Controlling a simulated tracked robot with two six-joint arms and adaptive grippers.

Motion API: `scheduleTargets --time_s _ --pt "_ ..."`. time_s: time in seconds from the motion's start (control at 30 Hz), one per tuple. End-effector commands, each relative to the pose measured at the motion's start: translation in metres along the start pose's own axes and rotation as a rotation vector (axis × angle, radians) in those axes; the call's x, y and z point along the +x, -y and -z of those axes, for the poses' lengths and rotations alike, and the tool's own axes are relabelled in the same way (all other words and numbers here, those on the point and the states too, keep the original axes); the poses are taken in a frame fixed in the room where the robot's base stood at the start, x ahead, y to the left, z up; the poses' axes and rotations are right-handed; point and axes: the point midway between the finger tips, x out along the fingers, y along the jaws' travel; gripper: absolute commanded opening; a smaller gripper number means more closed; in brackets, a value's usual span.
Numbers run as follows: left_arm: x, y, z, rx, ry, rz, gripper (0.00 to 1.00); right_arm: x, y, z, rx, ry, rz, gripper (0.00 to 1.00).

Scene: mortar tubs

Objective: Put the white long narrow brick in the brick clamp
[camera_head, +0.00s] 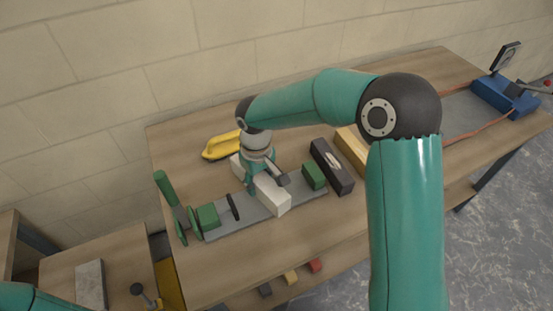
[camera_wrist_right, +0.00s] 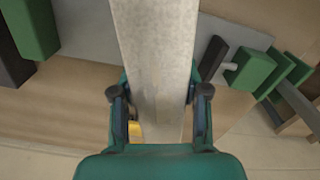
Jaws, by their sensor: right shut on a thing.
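My right gripper (camera_head: 260,178) points down and is shut on the white long narrow brick (camera_head: 273,195). The brick lies across the clamp's direction, over its grey rail, between the two green jaws. In the right wrist view the brick (camera_wrist_right: 155,60) runs between both fingers. The brick clamp (camera_head: 238,223) has a green jaw block (camera_head: 314,176) at its right and another green block (camera_head: 208,216) with a screw and green handle at its left. Gaps show on both sides of the brick. I cannot tell whether it touches the rail. My left gripper is out of view.
A dark long box (camera_head: 332,168) lies just right of the clamp, with a yellowish wooden block (camera_head: 352,147) beyond it. A yellow tool (camera_head: 220,146) lies behind. A blue machine (camera_head: 503,94) stands at the table's far right. The wall runs close behind the table.

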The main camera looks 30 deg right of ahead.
Motion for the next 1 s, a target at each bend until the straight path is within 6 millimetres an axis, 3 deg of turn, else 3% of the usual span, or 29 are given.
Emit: scheduleTargets --time_s 0.4,0.6,0.8,1.0 --pt "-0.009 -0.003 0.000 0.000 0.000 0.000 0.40 -0.035 -0.027 0.000 -0.819 -0.006 -0.003 0.00" --pt "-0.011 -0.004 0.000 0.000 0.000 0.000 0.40 -0.045 -0.036 -0.002 -1.135 -0.005 -0.003 0.00" --pt "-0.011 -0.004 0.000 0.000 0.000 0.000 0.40 -0.049 -0.040 -0.003 -1.283 -0.006 -0.004 0.00" --pt "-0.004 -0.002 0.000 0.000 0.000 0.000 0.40 -0.041 -0.040 -0.003 -1.306 -0.005 -0.003 0.00"
